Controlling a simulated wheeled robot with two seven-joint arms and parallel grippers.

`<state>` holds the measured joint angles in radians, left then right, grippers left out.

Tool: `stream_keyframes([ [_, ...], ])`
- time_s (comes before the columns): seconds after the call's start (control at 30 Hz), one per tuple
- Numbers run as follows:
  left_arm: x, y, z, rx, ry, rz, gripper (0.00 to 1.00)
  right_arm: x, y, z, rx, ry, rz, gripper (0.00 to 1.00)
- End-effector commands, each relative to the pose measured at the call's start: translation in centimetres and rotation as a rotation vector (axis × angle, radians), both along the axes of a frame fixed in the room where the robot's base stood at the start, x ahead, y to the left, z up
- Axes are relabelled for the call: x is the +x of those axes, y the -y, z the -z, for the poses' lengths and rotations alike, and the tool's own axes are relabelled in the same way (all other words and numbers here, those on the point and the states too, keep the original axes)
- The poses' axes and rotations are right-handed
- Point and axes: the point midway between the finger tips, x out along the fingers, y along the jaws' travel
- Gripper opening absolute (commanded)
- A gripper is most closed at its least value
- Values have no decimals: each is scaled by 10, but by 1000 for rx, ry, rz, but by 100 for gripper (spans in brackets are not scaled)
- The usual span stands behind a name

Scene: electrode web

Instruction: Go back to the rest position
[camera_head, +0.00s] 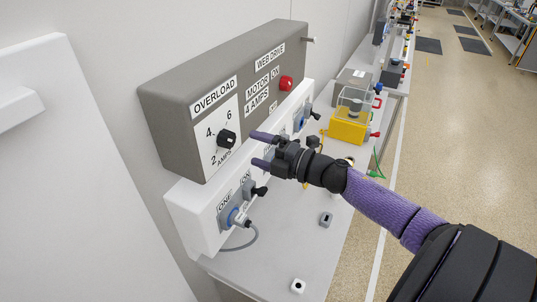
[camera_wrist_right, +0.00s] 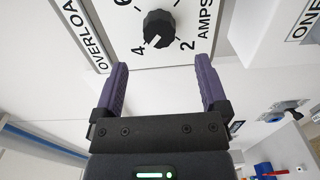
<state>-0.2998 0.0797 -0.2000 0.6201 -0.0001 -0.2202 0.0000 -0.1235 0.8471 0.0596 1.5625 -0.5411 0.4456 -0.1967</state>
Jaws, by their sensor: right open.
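My right gripper (camera_head: 257,149) reaches in from the right with its purple fingers apart and nothing between them. It is in front of the grey WEB DRIVE box (camera_head: 172,112), close to the black OVERLOAD knob (camera_head: 227,139). In the right wrist view the open fingers (camera_wrist_right: 161,68) point at the knob (camera_wrist_right: 159,29), which sits just beyond and between the fingertips, with a visible gap. My left gripper is not in view.
Below the box is a white switch panel (camera_head: 188,206) with several switches. A red button (camera_head: 286,83) sits on the box's right part. A yellow box (camera_head: 348,130) stands farther back on the bench (camera_head: 262,272). A white board (camera_head: 60,180) stands at the left. The floor at right is clear.

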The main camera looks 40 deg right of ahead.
Motion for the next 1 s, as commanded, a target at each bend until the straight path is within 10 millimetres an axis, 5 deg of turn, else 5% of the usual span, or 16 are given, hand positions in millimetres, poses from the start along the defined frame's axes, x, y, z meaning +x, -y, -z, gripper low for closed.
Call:
stream_keyframes([
  [0.23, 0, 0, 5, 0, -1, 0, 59, -29, 12, 1, 0, -1, -1, 94],
  [0.73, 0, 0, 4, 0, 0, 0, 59, -30, 11, 2, 26, -8, 25, 94],
  [0.87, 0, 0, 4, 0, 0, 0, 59, -35, -4, 33, 275, -124, 275, 94],
  [1.0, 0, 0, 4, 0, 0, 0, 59, -69, -34, 88, 624, -413, 638, 94],
])
